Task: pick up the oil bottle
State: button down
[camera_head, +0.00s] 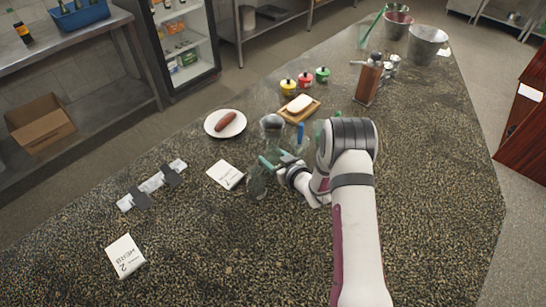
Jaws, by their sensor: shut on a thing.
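My gripper (272,163) is low over the middle of the dark speckled counter, its teal fingertips pointing left. It is shut on a clear, see-through glass vessel (257,184), which I take for the oil bottle. The vessel shows just below the fingertips and looks roughly upright. Its outline is faint against the counter, and I cannot tell whether its base touches the surface. My wrist and arm hide part of the area to the right.
A metal cup (272,124) stands just behind the gripper. A white plate with a sausage (225,120), a butter board (300,108), small coloured pots (305,80) and a wooden mill (369,80) stand farther back. White cards (226,174) lie left.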

aim_at(276, 150)
jog(key=shift+r, duration=0.1)
jog(key=shift+r, duration=0.55)
notch_tip(276, 150, up, 3)
jog(key=shift+f, duration=0.1)
jog(key=s+d+r, duration=0.4)
jog(key=d+r, duration=0.3)
jog(key=d, duration=0.3)
jog(key=shift+s+d, duration=0.3)
jog(key=shift+s, duration=0.05)
